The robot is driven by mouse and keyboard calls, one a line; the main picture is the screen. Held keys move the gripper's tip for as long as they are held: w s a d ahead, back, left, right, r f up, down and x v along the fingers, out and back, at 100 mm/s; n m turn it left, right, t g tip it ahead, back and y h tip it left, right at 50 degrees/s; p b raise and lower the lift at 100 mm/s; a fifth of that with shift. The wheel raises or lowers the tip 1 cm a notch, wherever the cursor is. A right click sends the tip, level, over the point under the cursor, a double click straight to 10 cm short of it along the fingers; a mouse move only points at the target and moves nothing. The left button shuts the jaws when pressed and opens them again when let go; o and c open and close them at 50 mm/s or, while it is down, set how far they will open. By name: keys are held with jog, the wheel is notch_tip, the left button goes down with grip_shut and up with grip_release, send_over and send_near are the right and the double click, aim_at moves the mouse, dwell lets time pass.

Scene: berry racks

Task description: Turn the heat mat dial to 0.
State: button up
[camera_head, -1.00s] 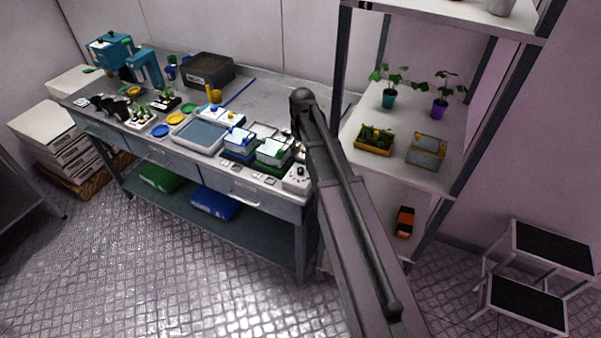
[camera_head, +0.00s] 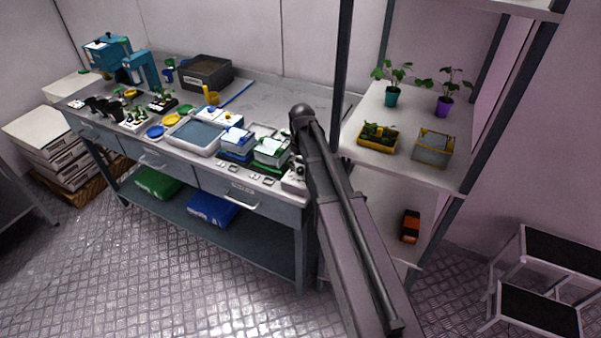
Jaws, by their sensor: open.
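The heat mat control is a small white box (camera_head: 292,184) at the right front corner of the workbench. My arm covers its right part. A dark shape shows at its upper right, too small to make out, and I cannot read the dial's setting. My arm rises from the bottom of the view to a dark rounded joint above the bench's right end. My gripper is not visible; the arm hides whatever is behind it, so I cannot tell whether anything touches the dial.
Left of the control are a green-and-white box (camera_head: 272,151), a blue-and-white box (camera_head: 237,141) and a grey-blue tray (camera_head: 194,136). A shelf rack (camera_head: 396,126) with potted plants stands close on the right. A step stool (camera_head: 540,308) is at lower right. Floor before the bench is clear.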

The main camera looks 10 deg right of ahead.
jog(key=shift+f+b, duration=0.6)
jog(key=shift+f, duration=0.3)
grip_shut()
